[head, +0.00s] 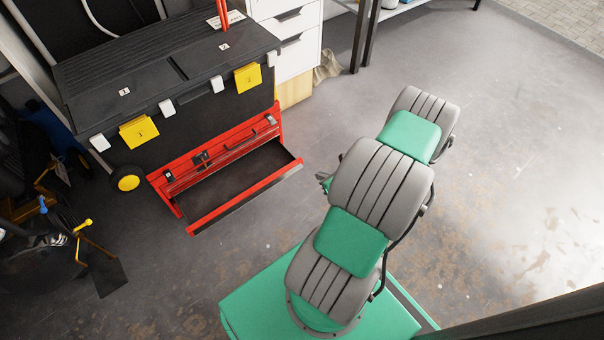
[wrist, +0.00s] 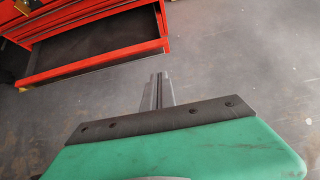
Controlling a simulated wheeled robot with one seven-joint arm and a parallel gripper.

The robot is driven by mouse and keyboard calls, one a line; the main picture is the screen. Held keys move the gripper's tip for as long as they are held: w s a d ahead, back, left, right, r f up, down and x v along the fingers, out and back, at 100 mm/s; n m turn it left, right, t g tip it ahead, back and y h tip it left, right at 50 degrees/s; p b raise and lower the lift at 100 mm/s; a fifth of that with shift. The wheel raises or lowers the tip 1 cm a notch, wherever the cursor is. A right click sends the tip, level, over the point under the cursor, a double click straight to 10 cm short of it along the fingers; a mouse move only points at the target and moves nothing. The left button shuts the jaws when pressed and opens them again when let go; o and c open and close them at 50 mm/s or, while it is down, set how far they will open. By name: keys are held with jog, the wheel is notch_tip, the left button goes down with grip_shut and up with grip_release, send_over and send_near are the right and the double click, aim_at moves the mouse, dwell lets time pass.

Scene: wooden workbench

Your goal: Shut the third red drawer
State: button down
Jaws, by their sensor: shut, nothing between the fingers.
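A red drawer (head: 246,199) with a dark inside stands pulled out from the low red drawer unit (head: 222,141) in the head view. Its front edge runs along the lower right side of the opening. In the wrist view the open drawer (wrist: 96,63) is at the upper left, with more closed red drawer fronts above it. My gripper (wrist: 157,82) shows in the wrist view with its fingers together and empty, apart from the drawer, below and right of its front edge. In the head view my arm hides most of the gripper.
A black tool chest (head: 170,75) with yellow latches sits over the red unit. White drawers (head: 292,40) stand behind it. Tools and a dark stand (head: 105,272) are at the left. The concrete floor (head: 510,170) at the right is clear.

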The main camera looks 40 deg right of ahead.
jog(key=b, duration=0.4)
send_near(298, 164)
notch_tip(298, 164, down, 4)
jog(key=w+b, duration=0.1)
jog(key=w, duration=0.2)
jog(key=shift+w+a+b, duration=0.2)
jog(key=shift+w+b, duration=0.15)
jog(key=shift+b, duration=0.05)
jog(key=shift+w+r, duration=0.15)
jog(key=shift+w, duration=0.2)
jog(key=shift+d, duration=0.1)
